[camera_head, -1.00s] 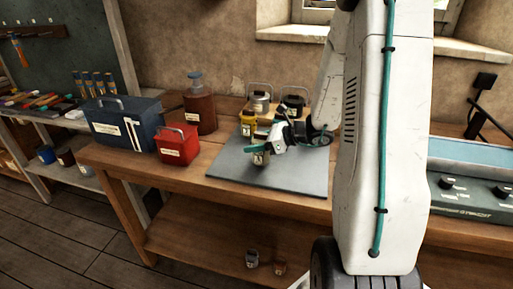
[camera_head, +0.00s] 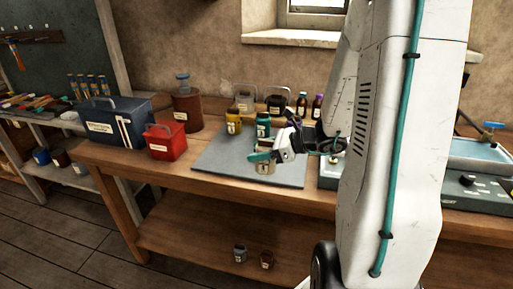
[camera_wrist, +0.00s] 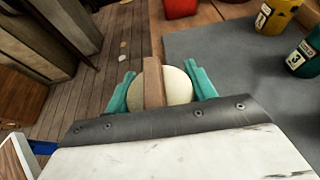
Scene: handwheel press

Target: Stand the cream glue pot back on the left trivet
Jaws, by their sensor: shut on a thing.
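My gripper (camera_head: 265,157) is shut on the cream glue pot (camera_head: 265,169), held over the front part of the grey mat (camera_head: 222,163). In the wrist view, the teal fingers of my gripper (camera_wrist: 159,76) close on both sides of the pot's round cream top (camera_wrist: 178,87), which has a brown bar across it. The pot looks roughly upright. I cannot make out the left trivet in either view.
A yellow pot (camera_head: 233,124) and a teal pot (camera_head: 263,127) stand on the mat. A red box (camera_head: 165,142), blue toolbox (camera_head: 118,121) and brown jar (camera_head: 187,108) stand to the left.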

